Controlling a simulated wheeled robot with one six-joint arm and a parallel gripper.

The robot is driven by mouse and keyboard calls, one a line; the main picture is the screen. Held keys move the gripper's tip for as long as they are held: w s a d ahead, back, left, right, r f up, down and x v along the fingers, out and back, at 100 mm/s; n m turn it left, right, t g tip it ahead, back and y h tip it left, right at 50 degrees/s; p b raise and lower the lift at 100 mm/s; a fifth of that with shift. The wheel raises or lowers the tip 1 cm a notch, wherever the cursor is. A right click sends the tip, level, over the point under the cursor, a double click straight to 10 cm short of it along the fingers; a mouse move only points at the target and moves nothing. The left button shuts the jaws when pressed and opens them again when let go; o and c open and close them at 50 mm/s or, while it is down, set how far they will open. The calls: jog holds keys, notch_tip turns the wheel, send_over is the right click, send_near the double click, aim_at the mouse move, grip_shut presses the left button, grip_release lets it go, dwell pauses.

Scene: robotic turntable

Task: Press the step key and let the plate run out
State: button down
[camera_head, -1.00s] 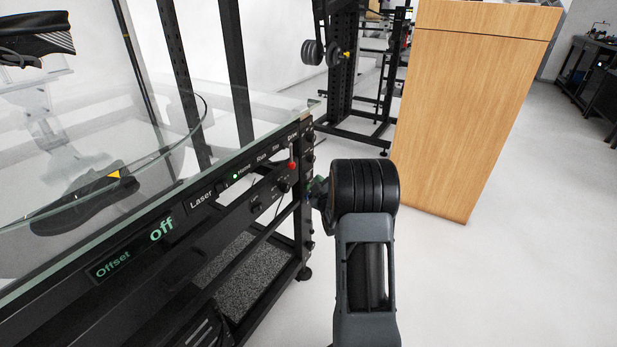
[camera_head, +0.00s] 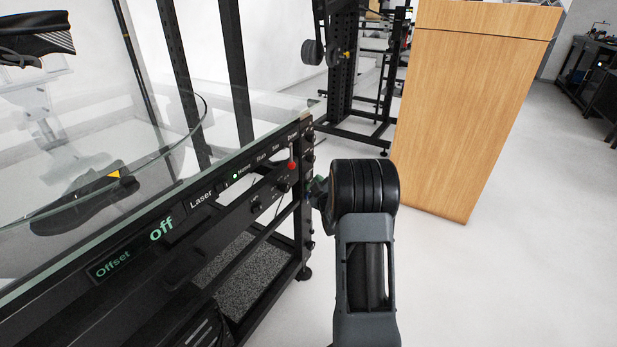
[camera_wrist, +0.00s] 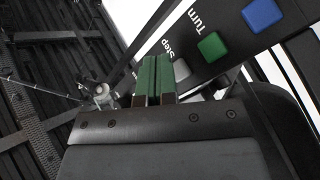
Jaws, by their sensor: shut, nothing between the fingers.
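In the wrist view my gripper (camera_wrist: 155,80) has its two green fingers together, with nothing between them. The grey step key (camera_wrist: 181,68) shows just right of the fingertips, partly hidden by them, beside the word "Step". I cannot tell whether the fingers touch it. A green key (camera_wrist: 212,46) by the word "Turn" and a blue key (camera_wrist: 262,14) lie farther up the panel. In the head view the clear round plate (camera_head: 190,135) carries a dark shoe (camera_head: 75,210). My gripper (camera_head: 317,186) is near the panel's far end, mostly hidden behind my wrist.
The black control panel (camera_head: 130,258) runs along the glass-topped table; its display reads "Offset off". A green lamp (camera_head: 235,176) is lit, and a lever with a red knob (camera_head: 291,165) stands near the end. A wooden cabinet (camera_head: 470,110) is behind my arm. Floor on the right is clear.

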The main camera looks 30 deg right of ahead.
jog(key=shift+w, duration=0.1)
jog(key=shift+w+a+b, duration=0.2)
jog(key=shift+w+b, duration=0.1)
jog(key=shift+b, duration=0.05)
jog(key=shift+w+a+b, duration=0.2)
jog(key=shift+w+b, duration=0.1)
jog(key=shift+w, duration=0.1)
dwell(0.7)
jog(key=shift+s+d, duration=0.1)
jog(key=shift+s, duration=0.05)
dwell(0.3)
jog(key=shift+s+d+b, duration=0.3)
jog(key=shift+s, duration=0.35)
jog(key=shift+s+d+b, duration=0.2)
jog(key=shift+s+d, duration=0.2)
jog(key=shift+s, duration=0.35)
jog(key=shift+s+d+b, duration=0.15)
jog(key=shift+s+d, duration=0.25)
jog(key=shift+s, duration=0.3)
jog(key=shift+s+d+b, duration=0.2)
jog(key=shift+s+d, duration=0.2)
jog(key=shift+s, duration=0.35)
dwell(2.1)
